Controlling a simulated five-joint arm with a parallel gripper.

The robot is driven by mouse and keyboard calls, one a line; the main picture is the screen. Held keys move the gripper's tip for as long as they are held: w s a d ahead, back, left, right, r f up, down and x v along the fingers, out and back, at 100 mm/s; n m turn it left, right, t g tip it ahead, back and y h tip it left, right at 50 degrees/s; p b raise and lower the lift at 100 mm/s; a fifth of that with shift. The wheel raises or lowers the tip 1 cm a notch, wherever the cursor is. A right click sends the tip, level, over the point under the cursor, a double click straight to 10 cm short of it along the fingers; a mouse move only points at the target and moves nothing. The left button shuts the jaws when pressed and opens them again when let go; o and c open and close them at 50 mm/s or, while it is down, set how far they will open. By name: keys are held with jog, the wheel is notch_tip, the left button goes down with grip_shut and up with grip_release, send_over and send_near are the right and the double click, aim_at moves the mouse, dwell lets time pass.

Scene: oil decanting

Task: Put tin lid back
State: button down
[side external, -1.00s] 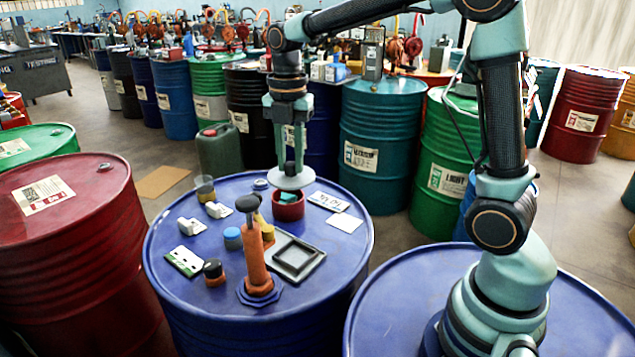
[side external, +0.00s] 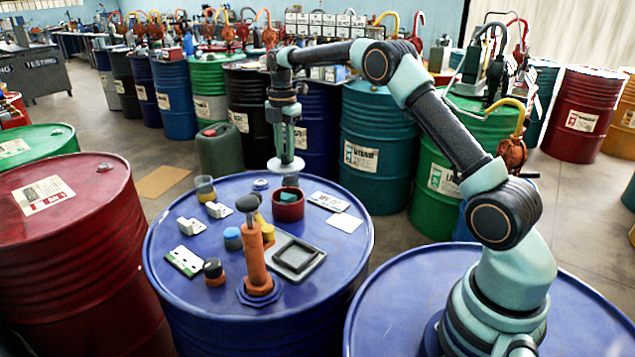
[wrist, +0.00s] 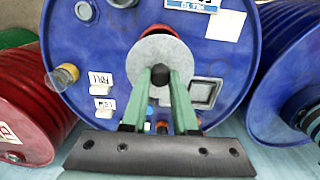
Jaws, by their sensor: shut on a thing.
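My gripper (side external: 287,152) is shut on the round pale grey tin lid (side external: 278,165), which hangs level in the air over the blue drum top. Below and slightly right of the lid stands the open red tin (side external: 290,211), with something teal inside it. Lid and tin are apart. In the wrist view my gripper (wrist: 158,76) pinches a dark knob in the middle of the lid (wrist: 148,48). The lid there hides most of the red tin (wrist: 158,29), whose rim shows beyond it.
The blue drum top (side external: 205,295) holds an orange pump (side external: 254,258), a grey square tray (side external: 296,257), a cup with yellowish contents (side external: 205,189), white labelled blocks, small jars and cards (side external: 345,222). A green jerrycan (side external: 219,150) stands behind.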

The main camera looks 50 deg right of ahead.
notch_tip(320, 180, down, 8)
jog(key=shift+d+f, duration=0.1)
dwell(0.4)
jog(key=c, duration=0.7)
grip_release()
